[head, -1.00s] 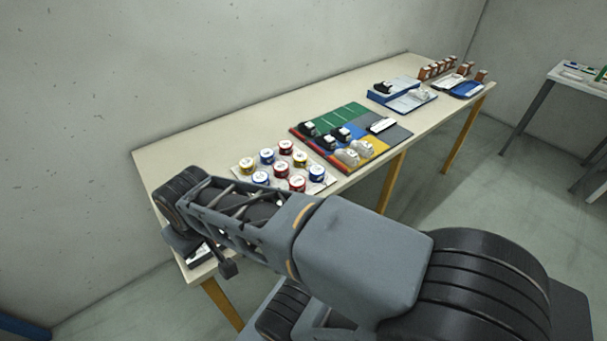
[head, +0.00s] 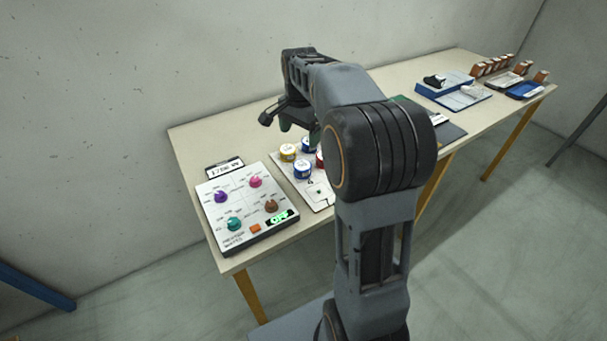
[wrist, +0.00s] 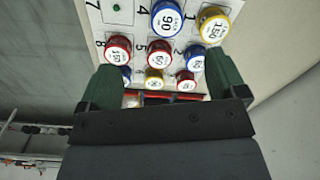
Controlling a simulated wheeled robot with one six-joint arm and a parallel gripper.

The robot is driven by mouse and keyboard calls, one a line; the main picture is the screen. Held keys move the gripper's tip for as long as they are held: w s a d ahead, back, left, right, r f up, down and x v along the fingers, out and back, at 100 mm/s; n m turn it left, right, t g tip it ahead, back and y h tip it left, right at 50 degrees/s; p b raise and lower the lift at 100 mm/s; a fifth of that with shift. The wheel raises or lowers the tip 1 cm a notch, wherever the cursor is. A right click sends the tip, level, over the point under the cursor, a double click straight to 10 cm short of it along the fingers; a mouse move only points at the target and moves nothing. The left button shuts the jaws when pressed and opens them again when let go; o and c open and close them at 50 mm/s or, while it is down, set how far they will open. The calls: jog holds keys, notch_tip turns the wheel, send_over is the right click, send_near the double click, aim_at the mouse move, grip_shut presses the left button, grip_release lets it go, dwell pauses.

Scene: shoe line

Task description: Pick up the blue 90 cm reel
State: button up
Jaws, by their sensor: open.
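The blue reel marked 90 (wrist: 167,22) sits in its cell of the white numbered tray, at the top of the wrist view. In the head view it is the blue reel (head: 302,171) nearest the empty tray cell. My gripper (wrist: 164,80) is open and empty. Its two green fingers point toward the tray, and the blue 90 reel lies outside the space between them. Another blue reel (wrist: 196,62) stands near the right finger. In the head view my arm hides much of the tray.
A yellow reel (wrist: 212,26) and a red reel (wrist: 118,50) stand close to the blue 90 reel. A control box with coloured knobs (head: 245,206) lies left of the tray. A wall backs the table (head: 205,140). Boxes and trays stand at the far right end.

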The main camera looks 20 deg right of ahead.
notch_tip(320, 180, down, 2)
jog(key=w+d+m, duration=0.1)
jog(key=w+d, duration=0.1)
jog(key=b, duration=0.1)
send_over(303, 165)
jog(key=shift+m, duration=0.3)
notch_tip(303, 165, down, 7)
jog(key=shift+r, duration=0.15)
jog(key=shift+f+b, duration=0.3)
jog(key=shift+f, duration=2.95)
jog(key=c, duration=1)
jog(key=shift+r, duration=0.1)
